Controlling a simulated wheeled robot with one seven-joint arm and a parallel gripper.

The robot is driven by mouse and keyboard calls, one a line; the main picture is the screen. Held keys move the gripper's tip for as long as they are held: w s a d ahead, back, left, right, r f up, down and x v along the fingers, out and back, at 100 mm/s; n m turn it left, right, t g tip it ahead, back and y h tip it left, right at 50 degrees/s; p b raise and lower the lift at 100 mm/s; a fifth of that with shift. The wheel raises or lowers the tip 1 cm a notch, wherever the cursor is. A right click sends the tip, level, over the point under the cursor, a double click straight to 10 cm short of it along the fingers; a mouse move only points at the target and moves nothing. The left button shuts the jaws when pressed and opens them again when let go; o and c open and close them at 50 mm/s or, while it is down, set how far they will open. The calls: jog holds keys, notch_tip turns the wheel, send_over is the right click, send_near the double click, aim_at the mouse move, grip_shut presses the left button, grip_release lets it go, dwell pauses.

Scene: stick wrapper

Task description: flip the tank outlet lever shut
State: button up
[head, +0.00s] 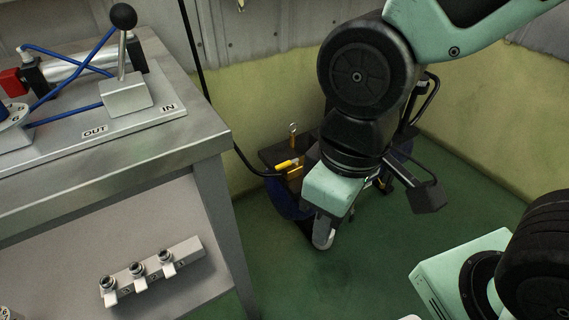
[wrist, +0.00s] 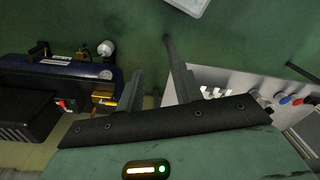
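The dark blue tank (head: 290,203) stands on the floor by the wall, partly hidden behind my arm in the head view. A yellow lever-like handle (head: 285,165) shows at its near side, with a brass fitting beside it. In the wrist view the tank (wrist: 100,72) lies at left, with brass-coloured outlet parts (wrist: 104,96) at its end. I cannot tell the lever's exact angle. My gripper (wrist: 152,56) is open and empty, its fingers spread apart. Its left finger is near the brass parts, with no clear contact. In the head view my arm hides most of the gripper.
A grey metal bench (head: 170,150) stands at left, with a black-knobbed lever (head: 123,45) on its top plate. A valve block (head: 150,270) sits on its lower shelf. A black hose runs down to the tank. Green floor (head: 330,285) is clear in front.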

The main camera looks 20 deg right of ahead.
jog(key=shift+w+f, duration=0.1)
jog(key=c, duration=0.5)
jog(key=w+f+m, duration=0.1)
jog(key=w+f, duration=0.1)
jog(key=w+a+f+m+y+b, duration=0.1)
jog(key=w+f+m, duration=0.1)
jog(key=w+f, duration=0.1)
jog(key=w+f+m+t+y+b, duration=0.1)
jog(key=w+f+m, duration=0.1)
jog(key=w+f, duration=0.1)
jog(key=shift+w+a+f, duration=0.2)
jog(key=shift+a+f, duration=0.05)
jog(key=shift+a, duration=0.05)
grip_shut()
jog(key=w+d+f+m+t+b, duration=0.2)
jog(key=w+d+f+m+t, duration=0.2)
jog(key=w+f+m, duration=0.3)
jog(key=w+d+f+m+t+b, duration=0.2)
jog(key=w+d+f+m+t, duration=0.2)
jog(key=w+m, duration=0.6)
jog(key=d+f, duration=0.2)
jog(key=d, duration=0.1)
jog(key=shift+w+f+m, duration=0.25)
jog(key=shift+f+m, duration=0.05)
jog(key=shift+f, duration=0.05)
jog(key=shift+d, duration=0.1)
